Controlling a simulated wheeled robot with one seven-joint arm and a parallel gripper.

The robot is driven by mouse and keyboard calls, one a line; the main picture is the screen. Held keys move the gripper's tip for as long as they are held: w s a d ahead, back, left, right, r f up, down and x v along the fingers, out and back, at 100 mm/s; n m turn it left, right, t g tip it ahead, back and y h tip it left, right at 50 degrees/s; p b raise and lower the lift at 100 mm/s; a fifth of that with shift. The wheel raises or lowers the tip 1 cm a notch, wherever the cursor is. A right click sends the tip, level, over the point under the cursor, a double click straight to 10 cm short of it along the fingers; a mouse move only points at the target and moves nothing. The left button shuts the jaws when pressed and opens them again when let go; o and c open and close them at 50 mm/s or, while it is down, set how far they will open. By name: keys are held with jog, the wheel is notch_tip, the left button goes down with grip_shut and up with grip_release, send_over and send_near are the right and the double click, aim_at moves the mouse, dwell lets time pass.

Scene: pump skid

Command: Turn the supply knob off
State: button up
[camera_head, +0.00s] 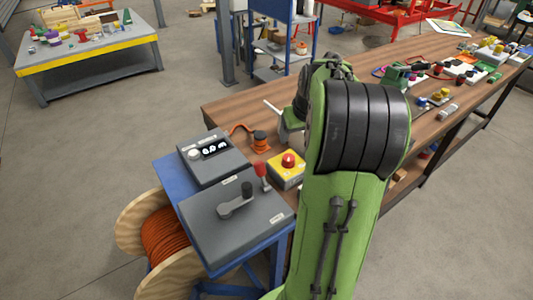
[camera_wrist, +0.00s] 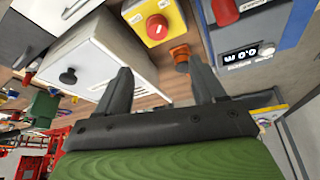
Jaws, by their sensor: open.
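No readable label marks the supply knob. In the head view, a grey box at the back left carries a round white knob (camera_head: 194,153) beside a lit display (camera_head: 215,148). A second grey box in front has a dark lever handle (camera_head: 236,203). In the wrist view, a pale box carries a round black knob (camera_wrist: 68,76). My gripper (camera_wrist: 160,67) is open, with nothing between its fingers, and apart from both boxes in the wrist view. In the head view my green arm hides the gripper.
A yellow box with a red button (camera_head: 289,161) stands beside the grey boxes, near a red-topped lever (camera_head: 261,171). An orange cable connector (camera_head: 260,141) lies behind it. The wooden bench (camera_head: 235,105) runs to the back right. A cable reel (camera_head: 160,235) stands on the floor at left.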

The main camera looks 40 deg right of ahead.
aim_at(289, 157)
jog(key=b+x, duration=0.3)
jog(key=x, duration=1.2)
jog(key=shift+s+d+f+b, duration=0.1)
jog(key=shift+d+f+b, duration=0.05)
jog(key=shift+b, duration=0.2)
jog(key=c, duration=1.1)
jog(key=shift+o, duration=0.2)
